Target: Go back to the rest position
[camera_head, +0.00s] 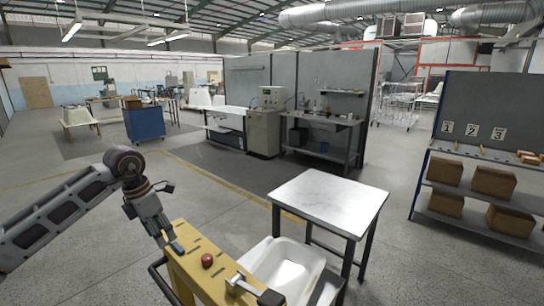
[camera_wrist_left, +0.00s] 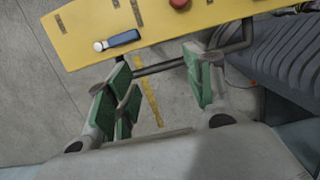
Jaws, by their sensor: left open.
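A red round object (camera_head: 207,260) and a hammer-like tool (camera_head: 240,284) are on the yellow top. A white tub (camera_head: 290,268) is right of it, near a white-topped table (camera_head: 328,200). Shelves with boxes (camera_head: 493,181) stand at right.

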